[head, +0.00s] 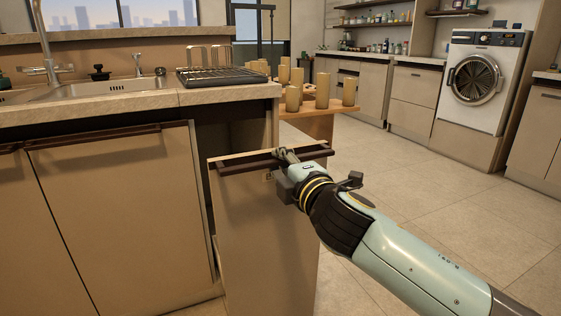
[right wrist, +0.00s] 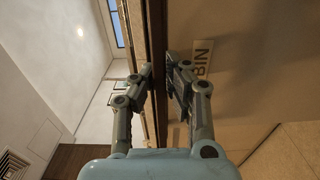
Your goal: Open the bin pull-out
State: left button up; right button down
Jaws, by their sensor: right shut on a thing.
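The bin pull-out (head: 262,240) is a tall beige front panel with a dark bar handle (head: 240,165) along its top. It stands forward of the counter cabinets, with a dark gap behind it. My right gripper (head: 284,156) is shut on the handle near its right end. In the right wrist view, the fingers (right wrist: 160,74) lie on both sides of the dark handle (right wrist: 156,30). A "BIN" label (right wrist: 201,60) shows on the panel beside them. The inside of the pull-out is hidden in both views. My left gripper is not in view.
A sink counter (head: 150,103) with a dish rack (head: 222,75) runs along the left, above closed cabinet doors (head: 120,200). Behind the pull-out is a wooden surface (head: 318,128) with several tan cylinders. Tiled floor (head: 440,205) is open to the right, with a washer (head: 478,80) at the back.

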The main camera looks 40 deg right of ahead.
jog(key=c, duration=1.3)
grip_release()
jog(key=v, duration=0.7)
jog(key=shift+s, duration=0.25)
